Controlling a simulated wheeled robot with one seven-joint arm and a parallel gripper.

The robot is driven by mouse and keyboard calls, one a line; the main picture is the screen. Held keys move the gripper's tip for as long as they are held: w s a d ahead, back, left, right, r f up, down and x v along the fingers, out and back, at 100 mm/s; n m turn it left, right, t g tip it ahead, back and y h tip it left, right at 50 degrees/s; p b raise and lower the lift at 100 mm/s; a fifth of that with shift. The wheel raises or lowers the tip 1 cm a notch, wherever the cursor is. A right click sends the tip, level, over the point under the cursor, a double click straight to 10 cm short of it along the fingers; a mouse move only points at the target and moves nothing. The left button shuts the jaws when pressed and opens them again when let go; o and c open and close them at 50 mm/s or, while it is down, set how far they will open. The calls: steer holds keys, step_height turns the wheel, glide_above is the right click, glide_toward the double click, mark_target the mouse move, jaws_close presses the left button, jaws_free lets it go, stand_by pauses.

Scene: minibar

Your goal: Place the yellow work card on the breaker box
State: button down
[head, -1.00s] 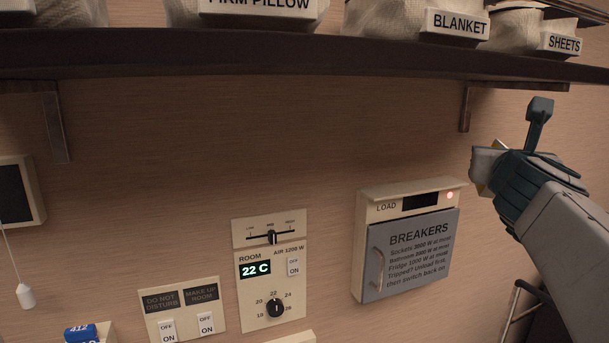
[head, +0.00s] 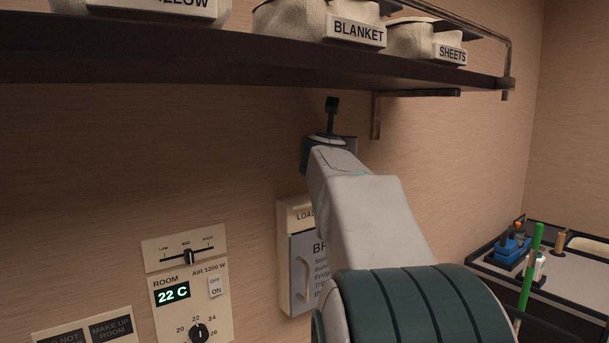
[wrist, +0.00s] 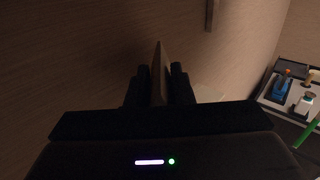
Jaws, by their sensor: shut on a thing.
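My gripper (wrist: 160,72) is shut on the yellow work card (wrist: 160,56), which shows nearly edge-on and dark brown between the two fingers in the wrist view. The breaker box (head: 284,257) is a cream wall box with a grey, lettered door (head: 302,285) and a pale handle. My arm covers its right part, and my wrist is above it. A pale surface (wrist: 209,92) right of the fingers in the wrist view may be its top; I cannot tell.
A dark shelf (head: 200,62) with labelled linen bags runs above my gripper, with a bracket (head: 376,117) beneath it. The room control panel (head: 188,290) is on the wall at left. A tray-like counter (head: 575,275) with small items stands at right.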

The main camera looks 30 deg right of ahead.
steer(key=f, duration=0.1)
steer(key=f+b, duration=0.1)
steer(key=f, duration=0.1)
steer(key=shift+s, duration=0.25)
step_height(320, 180, down, 3)
steer(key=b, duration=0.3)
steer(key=shift+f, duration=0.15)
steer(key=shift+w+f, duration=0.25)
steer(key=c, duration=1.3)
jaws_free()
steer(key=shift+o, duration=0.2)
